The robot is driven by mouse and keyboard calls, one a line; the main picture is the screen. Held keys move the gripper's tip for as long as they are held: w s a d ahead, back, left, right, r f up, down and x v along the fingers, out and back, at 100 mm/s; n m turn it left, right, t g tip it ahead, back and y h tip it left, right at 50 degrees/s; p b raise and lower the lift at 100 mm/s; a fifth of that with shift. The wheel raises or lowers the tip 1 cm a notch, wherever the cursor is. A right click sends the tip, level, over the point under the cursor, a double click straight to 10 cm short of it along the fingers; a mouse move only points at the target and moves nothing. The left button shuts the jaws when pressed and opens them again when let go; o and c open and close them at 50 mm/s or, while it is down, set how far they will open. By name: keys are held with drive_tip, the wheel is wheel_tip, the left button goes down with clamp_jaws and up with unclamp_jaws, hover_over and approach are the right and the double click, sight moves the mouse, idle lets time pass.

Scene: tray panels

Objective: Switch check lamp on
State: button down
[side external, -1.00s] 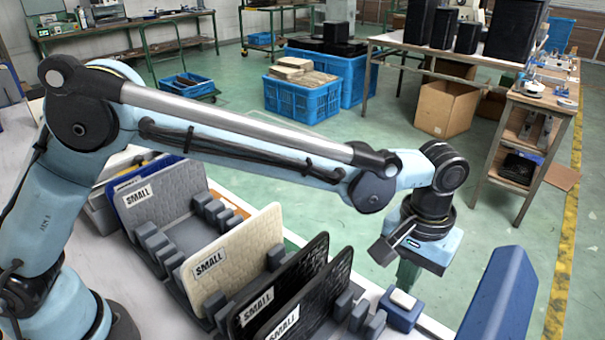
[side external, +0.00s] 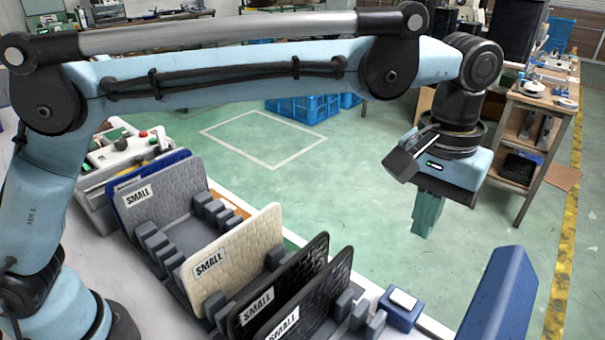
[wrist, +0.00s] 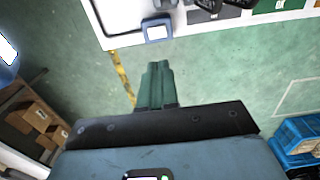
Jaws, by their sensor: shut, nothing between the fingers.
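A small blue box with a pale top (side external: 401,308), which looks like the check lamp's switch, sits at the table's edge in the side view, right of the black panels. It also shows near the top of the wrist view (wrist: 157,31). I cannot tell whether its pale top is lit or pressed. My gripper (side external: 421,230) is shut and empty, with green fingers pointing down. It hangs well above the blue box, touching nothing. In the wrist view its fingers (wrist: 158,68) lie together, apart from the box.
Panels marked SMALL stand in a grey slotted rack (side external: 190,255) left of the box. A tall blue block (side external: 500,305) stands to its right. A control box (side external: 125,155) with red and green buttons is behind the rack. Open floor lies beyond the table edge.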

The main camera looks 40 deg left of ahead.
sight(410, 301)
drive_tip(key=shift+d, duration=0.75)
wheel_tip(410, 301, down, 14)
drive_tip(key=shift+f, duration=0.1)
idle(0.5)
drive_tip(key=shift+d+f, duration=0.1)
drive_tip(key=shift+f, duration=0.05)
idle(0.3)
